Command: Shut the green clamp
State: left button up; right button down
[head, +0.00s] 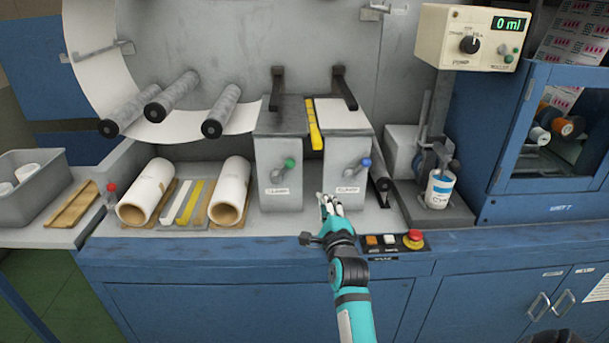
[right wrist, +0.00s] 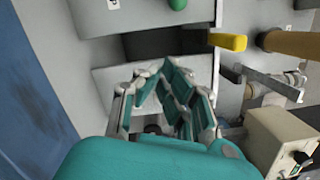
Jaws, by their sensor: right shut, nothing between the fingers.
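The green clamp is a short metal lever with a green knob (head: 290,163) on the front of the left grey block (head: 268,190). Its lever slants up to the right. In the right wrist view the green knob (right wrist: 178,4) is cut by the top edge. My right gripper (head: 328,200) is shut and empty, below and right of the green knob, in front of the right block and apart from the clamp. Its fingers (right wrist: 160,72) also show in the right wrist view. My left gripper is not in view.
A similar lever with a blue knob (head: 366,162) is on the right block (head: 340,190). A yellow strip (head: 313,125) lies in the gap between the blocks. White rolls (head: 230,190) lie to the left. A button panel with a red button (head: 413,237) is at the front edge.

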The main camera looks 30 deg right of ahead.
aim_at(284, 170)
jog(key=w+d+r+p, duration=0.1)
jog(key=w+r+p, duration=0.1)
jog(key=w, duration=0.9)
jog(key=shift+p, duration=0.3)
jog(key=shift+d, duration=0.1)
